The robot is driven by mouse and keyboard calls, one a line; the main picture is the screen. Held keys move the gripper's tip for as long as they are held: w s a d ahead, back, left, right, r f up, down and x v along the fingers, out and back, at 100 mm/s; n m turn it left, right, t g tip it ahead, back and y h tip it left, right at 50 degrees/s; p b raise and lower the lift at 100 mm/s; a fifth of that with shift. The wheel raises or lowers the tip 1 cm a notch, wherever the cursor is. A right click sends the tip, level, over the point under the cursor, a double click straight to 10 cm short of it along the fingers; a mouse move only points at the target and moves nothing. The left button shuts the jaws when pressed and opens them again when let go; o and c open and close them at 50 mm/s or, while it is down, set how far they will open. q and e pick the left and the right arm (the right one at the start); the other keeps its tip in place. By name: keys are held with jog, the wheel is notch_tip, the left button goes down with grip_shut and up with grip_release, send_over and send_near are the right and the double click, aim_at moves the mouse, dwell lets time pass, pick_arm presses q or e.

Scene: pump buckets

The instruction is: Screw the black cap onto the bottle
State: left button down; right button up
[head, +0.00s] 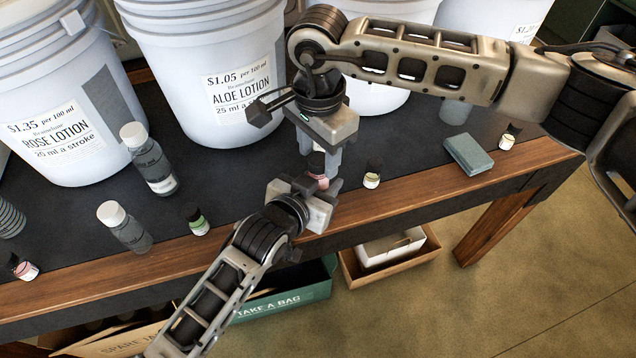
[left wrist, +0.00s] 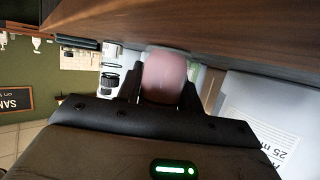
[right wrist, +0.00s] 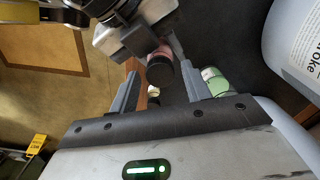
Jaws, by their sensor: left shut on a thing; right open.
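My left gripper (head: 317,187) is shut on a small pink bottle (head: 318,181) near the table's front edge. The bottle fills the space between its jaws in the left wrist view (left wrist: 165,76). A black cap (right wrist: 160,71) sits at the bottle's top in the right wrist view; I cannot tell how tightly it is on. My right gripper (head: 319,163) comes from above, open, with its fingers on either side of the cap. In the right wrist view the cap shows between its fingers, apparently not gripped. In the head view the fingers mostly hide the cap.
White-capped bottles (head: 148,160) stand left. Large lotion buckets (head: 210,60) line the back. A grey-green block (head: 468,155) lies right. The wooden front edge (head: 420,195) is close.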

jog(key=shift+f, duration=0.1)
jog(key=c, duration=1)
jog(key=o, duration=1.1)
jog(key=shift+o, duration=0.2)
notch_tip(320, 180, up, 12)
